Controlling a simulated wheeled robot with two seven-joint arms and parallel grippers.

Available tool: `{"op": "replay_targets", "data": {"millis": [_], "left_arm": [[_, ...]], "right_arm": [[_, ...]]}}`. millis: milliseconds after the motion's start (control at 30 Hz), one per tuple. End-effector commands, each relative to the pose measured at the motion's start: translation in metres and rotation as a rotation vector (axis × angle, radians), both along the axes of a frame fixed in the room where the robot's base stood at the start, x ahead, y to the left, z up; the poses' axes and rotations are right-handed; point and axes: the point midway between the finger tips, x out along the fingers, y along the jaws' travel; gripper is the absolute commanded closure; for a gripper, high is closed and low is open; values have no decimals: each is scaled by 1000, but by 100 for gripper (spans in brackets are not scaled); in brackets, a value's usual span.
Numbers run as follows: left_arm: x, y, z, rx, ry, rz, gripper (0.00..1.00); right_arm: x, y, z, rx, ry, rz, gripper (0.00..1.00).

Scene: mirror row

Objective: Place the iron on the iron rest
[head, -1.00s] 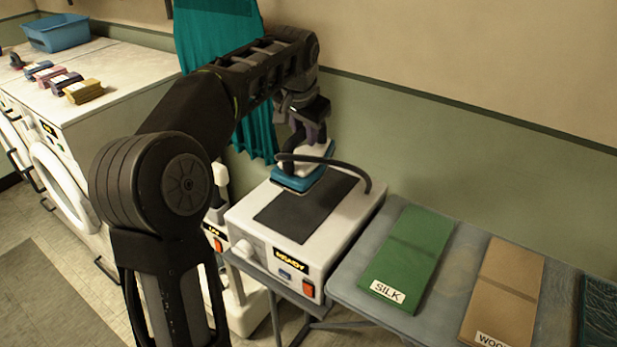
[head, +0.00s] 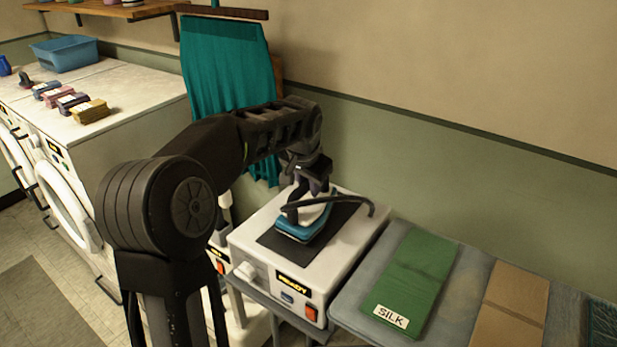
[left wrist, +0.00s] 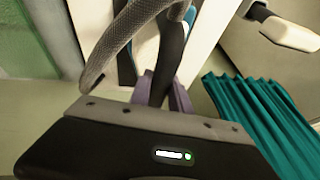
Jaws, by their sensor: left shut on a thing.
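The iron (head: 297,233), teal below and white above, is over the dark pad (head: 343,213) of the white station marked READY (head: 327,259). It looks level and low; I cannot tell whether it touches the pad. My left gripper (head: 300,203) is shut on the iron's handle from above and hides much of its top. In the left wrist view, the purple fingers (left wrist: 164,93) are around the dark handle, and part of the iron (left wrist: 146,48) shows beyond. A dark cord (head: 345,202) arcs from the iron to the station's right side. My right gripper is out of view.
A board with a green SILK panel (head: 418,270) and a tan panel (head: 513,307) stands to the right. A teal cloth (head: 228,65) hangs behind my arm.

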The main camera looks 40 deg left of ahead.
Motion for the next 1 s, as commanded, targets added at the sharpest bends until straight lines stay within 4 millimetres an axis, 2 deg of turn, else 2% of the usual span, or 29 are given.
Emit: {"op": "replay_targets", "data": {"millis": [167,567,600,833,1000], "left_arm": [[1,0,-13,0,-7,1,100],[1,0,-18,1,-8,0,100],[0,0,-20,0,0,1,74],[0,0,-20,0,0,1,55],[0,0,-20,0,0,1,55]], "right_arm": [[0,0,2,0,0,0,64],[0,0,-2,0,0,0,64],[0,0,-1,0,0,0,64],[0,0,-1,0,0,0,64],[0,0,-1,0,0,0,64]]}}
